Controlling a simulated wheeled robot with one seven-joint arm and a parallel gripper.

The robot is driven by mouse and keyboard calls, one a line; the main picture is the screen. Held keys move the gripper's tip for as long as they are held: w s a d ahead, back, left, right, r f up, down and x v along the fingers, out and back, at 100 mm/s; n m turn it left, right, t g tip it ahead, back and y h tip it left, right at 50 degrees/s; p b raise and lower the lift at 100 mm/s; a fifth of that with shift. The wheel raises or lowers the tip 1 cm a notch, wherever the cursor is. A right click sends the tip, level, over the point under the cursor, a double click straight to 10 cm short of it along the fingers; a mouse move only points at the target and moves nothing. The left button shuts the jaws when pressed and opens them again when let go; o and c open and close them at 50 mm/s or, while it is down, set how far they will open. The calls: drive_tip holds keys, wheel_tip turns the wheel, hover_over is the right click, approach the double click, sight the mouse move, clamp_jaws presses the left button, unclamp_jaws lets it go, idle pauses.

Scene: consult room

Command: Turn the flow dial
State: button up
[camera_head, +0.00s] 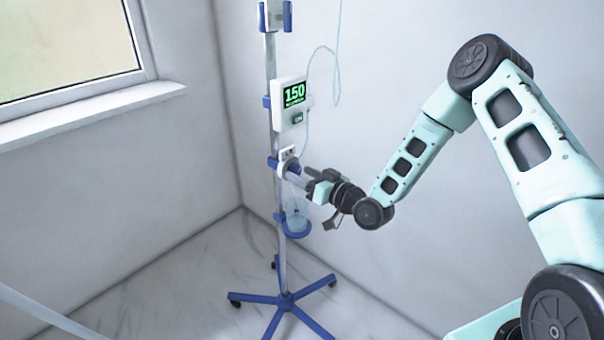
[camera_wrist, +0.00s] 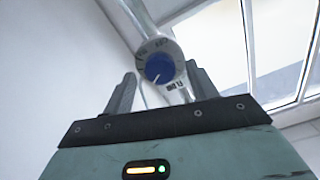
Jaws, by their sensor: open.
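The flow dial (camera_wrist: 159,69) is a round blue knob with a white pointer line, set on a pale face with dark markings around it. In the wrist view its pointer leans to the lower left. In the head view the small white dial unit (camera_head: 287,154) is clamped to the pole, and the knob is hard to make out. My gripper (camera_head: 307,176) is just right of the pole at about that height. In the wrist view my gripper (camera_wrist: 161,71) is open, with one finger on each side of the dial and visible gaps between; contact is not seen.
A white pump (camera_head: 291,103) showing a green 150 is on the metal pole above the dial. A blue ring holder with a clear container (camera_head: 297,218) is below. The pole stands on a blue wheeled base (camera_head: 285,302). Thin tubing (camera_head: 336,70) hangs right. Walls and a window (camera_head: 65,45) are behind.

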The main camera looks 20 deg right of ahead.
drive_tip(key=shift+w+a, duration=0.25)
drive_tip(key=shift+w, duration=0.1)
drive_tip(key=shift+c, duration=0.4)
drive_tip(key=c, duration=0.9)
drive_tip(key=shift+m, duration=1.2)
drive_tip(key=o, duration=1)
drive_tip(key=b+v, duration=0.1)
drive_tip(key=v, duration=1.6)
drive_tip(key=shift+s+d+b, duration=0.15)
drive_tip(key=shift+s+b, duration=0.05)
drive_tip(key=shift+b, duration=0.2)
